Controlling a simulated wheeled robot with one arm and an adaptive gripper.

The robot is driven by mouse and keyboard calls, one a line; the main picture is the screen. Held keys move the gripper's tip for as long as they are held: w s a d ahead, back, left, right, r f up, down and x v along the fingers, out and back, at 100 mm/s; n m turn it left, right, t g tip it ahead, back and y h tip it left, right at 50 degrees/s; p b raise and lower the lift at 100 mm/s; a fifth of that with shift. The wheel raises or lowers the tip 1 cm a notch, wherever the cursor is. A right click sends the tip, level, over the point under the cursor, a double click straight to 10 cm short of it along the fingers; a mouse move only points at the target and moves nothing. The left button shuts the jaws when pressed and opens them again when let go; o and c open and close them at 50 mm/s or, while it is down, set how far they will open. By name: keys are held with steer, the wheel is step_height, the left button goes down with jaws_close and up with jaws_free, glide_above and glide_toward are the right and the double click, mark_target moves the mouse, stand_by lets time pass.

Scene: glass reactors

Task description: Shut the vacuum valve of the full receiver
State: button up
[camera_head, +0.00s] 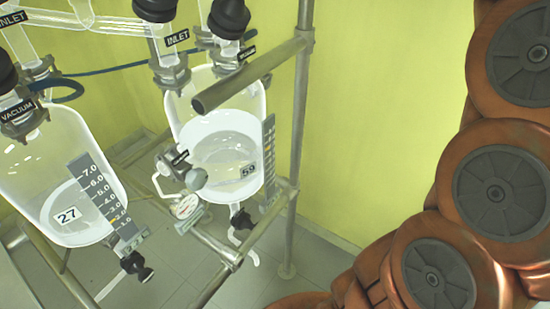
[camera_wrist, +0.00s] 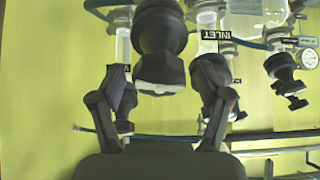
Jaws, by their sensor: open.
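Two glass receivers show in the head view. The left receiver (camera_head: 45,160) is marked 27, with a low pool of liquid. The right receiver (camera_head: 185,100) is marked 59, and its pale contents look higher. A VACUUM label (camera_head: 17,110) hangs at the left receiver's top, under a black valve knob (camera_head: 6,75). A smaller label, seemingly VACUUM (camera_head: 247,53), hangs by the right receiver's black knob (camera_head: 228,18). In the wrist view my gripper (camera_wrist: 162,70) is open, its fingers either side of a large black knob (camera_wrist: 160,30). I cannot tell whether they touch it, or which valve it is.
INLET labels hang in the head view (camera_head: 177,38) and the wrist view (camera_wrist: 217,35). A metal frame tube (camera_head: 250,75) crosses before the right receiver. The yellow wall side is open.

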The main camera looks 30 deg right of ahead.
steer(key=shift+r+n, duration=0.1)
steer(key=shift+n, duration=0.8)
steer(key=shift+s+d+r, duration=0.1)
steer(key=shift+d+r, duration=0.05)
steer(key=shift+v, duration=3.6)
steer(key=s+a+f+m+g, duration=0.1)
steer(key=s+a+f, duration=0.1)
steer(key=f, duration=0.3)
steer(key=s+a+f+m+g+h+p, duration=0.1)
steer(key=s+a+f+g, duration=0.1)
steer(key=f, duration=0.4)
steer(key=s+a+f+m+g+p, duration=0.1)
steer(key=a+f+g, duration=0.1)
steer(key=f, duration=0.4)
steer(key=shift+s+a+m, duration=0.3)
steer(key=shift+s+a, duration=0.1)
steer(key=shift+a, duration=0.4)
steer(key=s+f+m+g+h+p, duration=0.2)
steer(key=s+f+m, duration=0.1)
steer(key=s+f, duration=0.6)
steer(key=shift+d+f+g, duration=0.25)
steer(key=shift+f+g, duration=0.15)
steer(key=shift+f, duration=1.9)
steer(key=shift+h, duration=0.3)
